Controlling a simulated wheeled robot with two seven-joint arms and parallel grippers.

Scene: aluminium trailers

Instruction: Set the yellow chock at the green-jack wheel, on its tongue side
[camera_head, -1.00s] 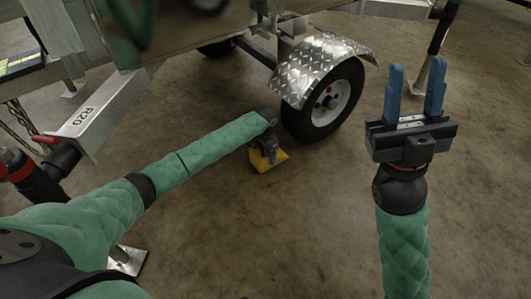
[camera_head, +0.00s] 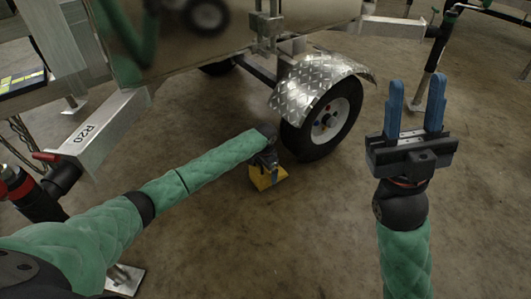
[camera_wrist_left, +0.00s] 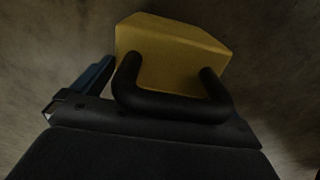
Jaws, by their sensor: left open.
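The yellow chock (camera_head: 262,180) sits on the floor to the lower left of a black tyre with a pale rim (camera_head: 329,122). A small floor gap shows between chock and tyre. In the left wrist view, the chock's yellow body (camera_wrist_left: 170,52) and its black handle (camera_wrist_left: 172,105) are close up. My left gripper (camera_head: 270,168) is open at the chock; one blue finger shows left of the handle, the other is hidden. I cannot tell whether it touches. My right gripper (camera_head: 413,108) is open and empty, raised at the right.
A diamond-plate fender (camera_head: 312,85) covers the wheel's top. A beam marked R20 (camera_head: 100,118) and a red-handled jack (camera_head: 40,180) stand at the left. A post with a green top (camera_head: 435,65) stands at the upper right.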

